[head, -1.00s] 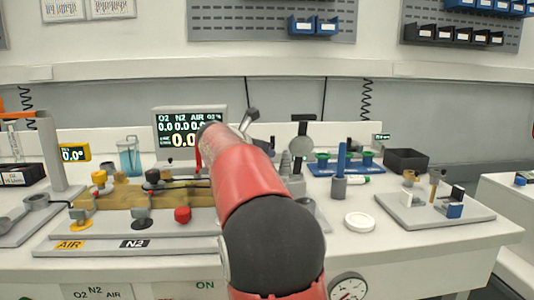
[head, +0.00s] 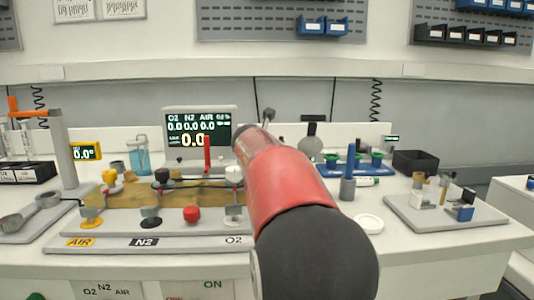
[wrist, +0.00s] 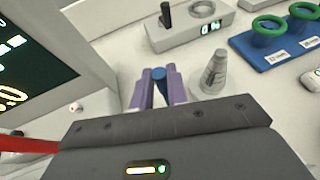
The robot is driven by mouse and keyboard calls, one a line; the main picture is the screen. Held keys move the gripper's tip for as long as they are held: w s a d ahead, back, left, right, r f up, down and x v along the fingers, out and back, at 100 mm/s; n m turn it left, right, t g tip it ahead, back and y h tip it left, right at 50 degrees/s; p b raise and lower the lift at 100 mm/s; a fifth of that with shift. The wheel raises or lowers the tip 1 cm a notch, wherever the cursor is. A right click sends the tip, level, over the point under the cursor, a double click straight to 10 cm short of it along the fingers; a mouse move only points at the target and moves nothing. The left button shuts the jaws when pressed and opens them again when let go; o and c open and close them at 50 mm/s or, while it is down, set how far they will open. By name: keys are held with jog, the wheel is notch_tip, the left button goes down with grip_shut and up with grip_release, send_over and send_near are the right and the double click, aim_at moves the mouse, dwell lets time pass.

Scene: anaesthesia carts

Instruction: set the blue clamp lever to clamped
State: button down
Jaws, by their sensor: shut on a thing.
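My gripper (wrist: 156,71) shows in the wrist view with two purple fingers pointing away from the camera. They are shut on a blue piece, which I take to be the blue clamp lever (wrist: 159,75). Only its rounded end and a strip between the fingers show; its base and exact angle are hidden. In the head view my red and black arm reaches to the right of the monitor and hides the gripper and the lever.
The monitor (head: 198,122) stands close left of my arm. A grey cone-topped post (wrist: 214,72) is just right of the fingers. A blue tray with green rings (wrist: 262,57) and a grey display box (wrist: 190,32) lie beyond. The valve board (head: 130,195) is at left.

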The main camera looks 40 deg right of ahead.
jog(key=c, duration=1.4)
grip_release()
jog(key=shift+o, duration=0.2)
jog(key=shift+v, duration=3.9)
jog(key=shift+a, duration=0.1)
